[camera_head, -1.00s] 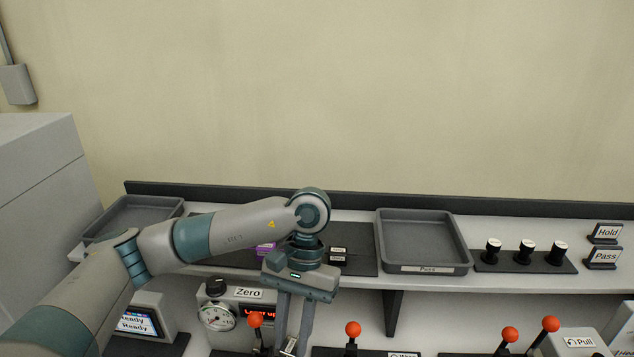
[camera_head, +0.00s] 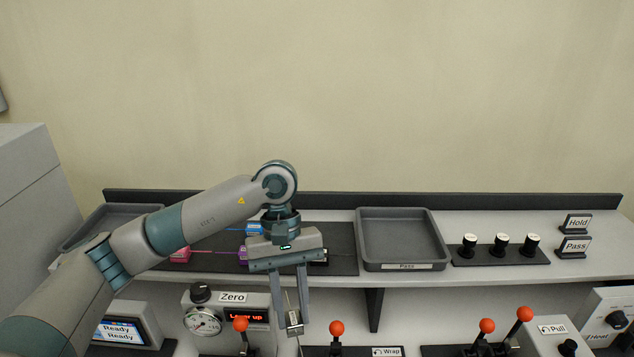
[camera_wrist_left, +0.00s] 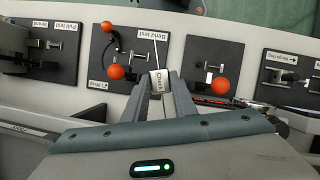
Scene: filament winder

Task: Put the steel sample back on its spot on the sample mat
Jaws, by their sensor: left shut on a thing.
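My left gripper (camera_head: 292,318) is shut on the steel sample (camera_head: 294,329), a small pale piece with a label. It hangs in front of the shelf's front edge, above the lower bench. In the left wrist view the sample (camera_wrist_left: 158,82) sits between the two fingertips; its label is too small to read surely. The dark sample mat (camera_head: 342,240) lies on the shelf behind my gripper, partly hidden by my arm. On it show a blue sample (camera_head: 254,230), a pink one (camera_head: 180,255) and a purple one (camera_head: 243,254). My right gripper is not in view.
A grey Pass tray (camera_head: 402,238) stands right of the mat, then a rack with black-handled stamps (camera_head: 501,245). Another tray (camera_head: 108,225) is at the left. Red-knobbed levers (camera_head: 336,328) and a dial gauge (camera_head: 203,320) stand on the bench below, close to my gripper.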

